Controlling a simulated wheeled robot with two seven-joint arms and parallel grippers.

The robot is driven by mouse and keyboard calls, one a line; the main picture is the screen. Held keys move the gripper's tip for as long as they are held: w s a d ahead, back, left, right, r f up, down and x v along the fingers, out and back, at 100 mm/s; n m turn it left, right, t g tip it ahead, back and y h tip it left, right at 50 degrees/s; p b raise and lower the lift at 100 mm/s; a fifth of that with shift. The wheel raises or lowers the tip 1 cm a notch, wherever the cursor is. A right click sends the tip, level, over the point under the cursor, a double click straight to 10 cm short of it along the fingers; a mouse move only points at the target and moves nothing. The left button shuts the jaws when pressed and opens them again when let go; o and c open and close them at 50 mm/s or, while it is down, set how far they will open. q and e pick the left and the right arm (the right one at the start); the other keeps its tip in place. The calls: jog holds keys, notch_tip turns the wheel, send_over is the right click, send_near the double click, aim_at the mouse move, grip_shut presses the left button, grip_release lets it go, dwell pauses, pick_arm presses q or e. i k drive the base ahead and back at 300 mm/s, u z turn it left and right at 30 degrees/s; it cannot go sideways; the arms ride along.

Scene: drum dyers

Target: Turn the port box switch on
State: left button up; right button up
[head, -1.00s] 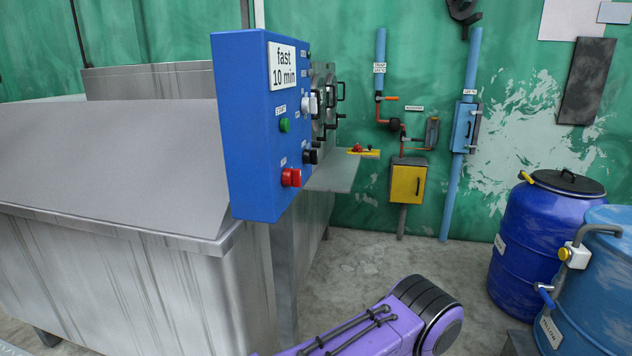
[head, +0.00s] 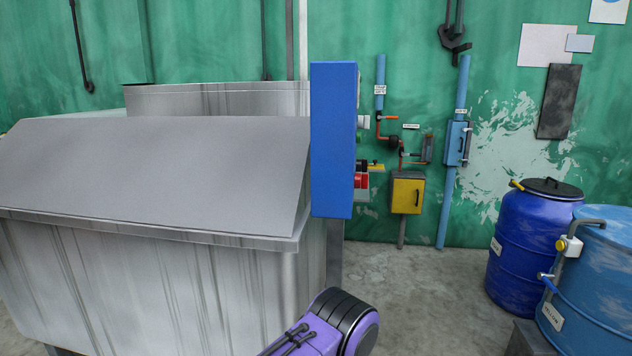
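No box in view carries a label I can read as the port box. The candidates are a yellow box (head: 407,194) with a dark handle on the back wall, a small blue box (head: 457,143) on the blue pipe, and a tall blue control box (head: 333,140) at the steel tank. The control box shows mostly its plain blue side. Only the edges of a red switch (head: 361,181) and a white switch (head: 363,122) stick out at its right, and its front is hidden. Neither gripper is in view; only a purple link of my arm shows at the bottom.
A large steel tank (head: 170,260) fills the left. A dark blue barrel (head: 530,240) and a lighter blue barrel (head: 592,285) with a tap stand at the right. Grey floor (head: 425,300) is clear between the tank and the barrels.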

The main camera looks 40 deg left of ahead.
aim_at(359, 179)
jog(key=u, duration=1.2)
jog(key=i, duration=0.15)
